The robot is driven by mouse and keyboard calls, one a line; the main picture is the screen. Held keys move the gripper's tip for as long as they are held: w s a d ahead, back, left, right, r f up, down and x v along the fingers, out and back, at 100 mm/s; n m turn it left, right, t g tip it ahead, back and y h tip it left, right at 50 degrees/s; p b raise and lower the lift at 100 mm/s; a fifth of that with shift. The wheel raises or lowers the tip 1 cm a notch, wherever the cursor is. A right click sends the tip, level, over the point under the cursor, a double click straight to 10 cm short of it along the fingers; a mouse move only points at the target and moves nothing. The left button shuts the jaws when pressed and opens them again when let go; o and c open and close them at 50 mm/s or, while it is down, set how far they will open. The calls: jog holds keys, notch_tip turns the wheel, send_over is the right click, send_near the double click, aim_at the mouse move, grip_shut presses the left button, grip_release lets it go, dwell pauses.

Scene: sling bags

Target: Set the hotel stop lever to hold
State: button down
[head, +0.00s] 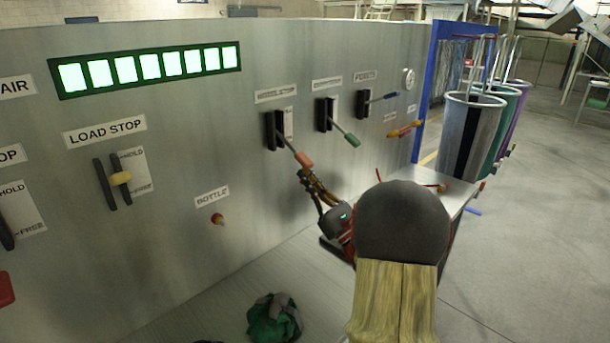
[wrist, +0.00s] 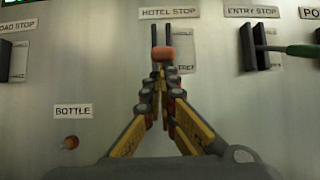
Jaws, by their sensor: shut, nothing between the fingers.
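The hotel stop lever sticks out of a dark slotted bracket (head: 272,130) under the HOTEL STOP label (wrist: 169,12). Its red-orange handle (head: 304,160) slopes down and out from the panel in the head view. In the wrist view the handle (wrist: 165,53) shows end-on, between the two dark bracket bars. My gripper (head: 307,180) is shut and empty, just below the handle. In the wrist view its fingertips (wrist: 161,78) meet right under the handle; whether they touch it I cannot tell.
To the right are the entry stop lever (head: 352,140) with a green handle and a blue-handled lever (head: 385,97). The load stop lever (head: 120,178) is on the left. A bottle knob (head: 217,218) sits low on the panel. A green bag (head: 274,318) lies below.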

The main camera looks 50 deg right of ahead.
jog(key=shift+s+r+g+p, duration=0.25)
jog(key=shift+r+g+p, duration=0.3)
jog(key=shift+p, duration=0.7)
jog(key=r+p, duration=0.1)
jog(key=p, duration=0.1)
jog(key=s+r+g+p, duration=0.1)
jog(key=p, duration=0.2)
jog(key=r+g+p, duration=0.1)
jog(key=p, duration=0.1)
jog(key=shift+s+a+r+g+p, duration=0.15)
jog(key=shift+s+g+p, duration=0.1)
jog(key=shift+s+p, duration=0.15)
notch_tip(320, 180, up, 9)
jog(key=g+p, duration=0.4)
jog(key=p, duration=1.1)
send_over(303, 158)
jog(key=s, duration=0.4)
jog(key=shift+s+a+y, duration=0.1)
jog(key=shift+a+y, duration=0.15)
jog(key=shift+y, duration=0.15)
jog(key=shift+r, duration=0.2)
jog(key=shift+d+f, duration=0.1)
